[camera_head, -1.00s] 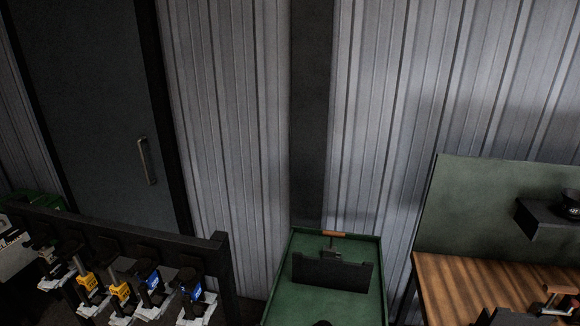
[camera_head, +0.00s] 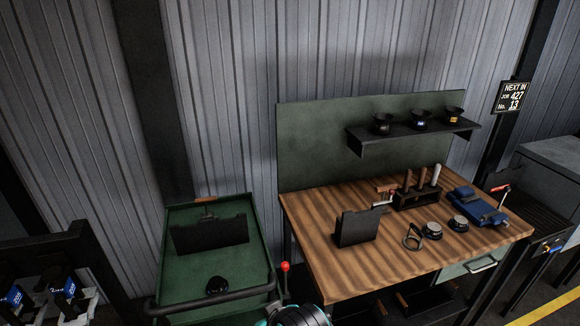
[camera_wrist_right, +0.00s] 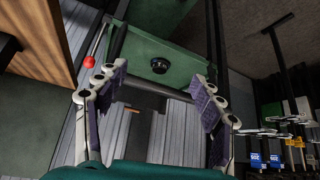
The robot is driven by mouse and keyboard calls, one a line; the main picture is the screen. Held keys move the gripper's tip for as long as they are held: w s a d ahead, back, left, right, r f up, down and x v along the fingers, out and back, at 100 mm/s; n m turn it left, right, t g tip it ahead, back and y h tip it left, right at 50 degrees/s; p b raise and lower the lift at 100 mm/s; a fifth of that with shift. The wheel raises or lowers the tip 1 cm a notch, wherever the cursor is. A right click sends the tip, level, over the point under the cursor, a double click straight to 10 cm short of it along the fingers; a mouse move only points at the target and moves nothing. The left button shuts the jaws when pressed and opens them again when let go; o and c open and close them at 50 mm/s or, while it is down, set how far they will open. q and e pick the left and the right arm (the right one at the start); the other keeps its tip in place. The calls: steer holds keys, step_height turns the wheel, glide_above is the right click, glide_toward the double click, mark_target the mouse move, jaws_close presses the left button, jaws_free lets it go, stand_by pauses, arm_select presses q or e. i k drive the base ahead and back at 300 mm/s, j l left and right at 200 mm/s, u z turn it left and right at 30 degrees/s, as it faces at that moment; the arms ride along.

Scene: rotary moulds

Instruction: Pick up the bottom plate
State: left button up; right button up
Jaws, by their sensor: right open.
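My right gripper (camera_wrist_right: 158,82) is open and empty in the right wrist view, with its two padded fingers wide apart. Beyond the fingers is the green cart (camera_wrist_right: 178,48) with a small round black part (camera_wrist_right: 159,65) on it. The head view shows that black part (camera_head: 217,285) near the front of the cart (camera_head: 185,272). Two round dark parts with light tops, a left one (camera_head: 432,231) and a right one (camera_head: 458,223), lie on the wooden bench (camera_head: 345,277). I cannot tell which piece is the bottom plate. My left gripper is not in view.
A dark upright panel (camera_head: 210,236) stands at the cart's back. The bench holds a black holder (camera_head: 357,228), a tool rack (camera_head: 417,198) and a blue vise (camera_head: 478,207). A shelf (camera_head: 400,140) carries several black cups. A red-knobbed lever (camera_head: 285,267) rises between cart and bench.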

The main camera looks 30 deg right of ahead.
mark_target(433, 231)
steer(key=z, duration=2.25)
steer(key=i+u, duration=0.1)
steer(key=u, duration=0.55)
steer(key=i+l+u, duration=0.3)
steer(key=l+u, duration=0.25)
steer(key=i+l+u, duration=0.3)
steer(key=i+l, duration=0.1)
steer(key=l, duration=0.4)
steer(key=i+l, duration=0.1)
steer(key=l, duration=0.4)
steer(key=i+u, duration=0.05)
